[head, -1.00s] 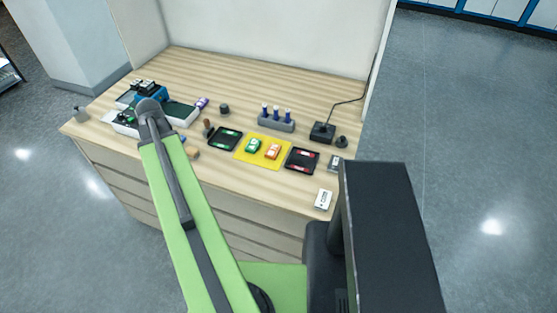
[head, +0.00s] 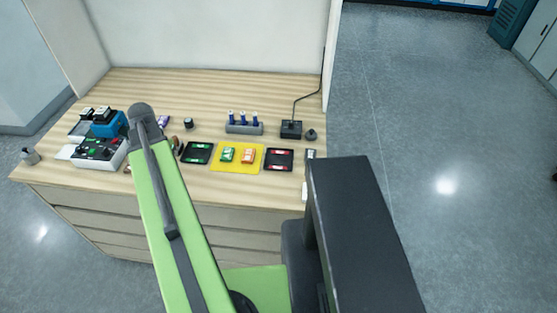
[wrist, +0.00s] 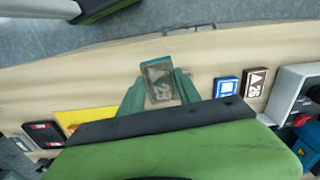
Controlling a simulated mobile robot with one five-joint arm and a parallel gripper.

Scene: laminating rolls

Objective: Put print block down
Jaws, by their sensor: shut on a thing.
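My gripper (wrist: 158,92) is shut on a print block (wrist: 157,77) in the wrist view. The block has a teal edge and a worn greyish face with a triangle and digits. It is held over the pale wooden counter (wrist: 110,70); I cannot tell whether it touches the wood. A blue-faced block (wrist: 227,86) and a brown block marked 26 (wrist: 257,82) lie to the right. In the head view my arm hides the gripper and the held block.
On the counter, a yellow mat (head: 237,168) bears a green block (head: 227,154) and an orange block (head: 248,156). Black trays (head: 198,161) (head: 279,169) flank it. A grey holder (head: 242,130) stands behind. A white and blue machine (head: 98,152) stands left.

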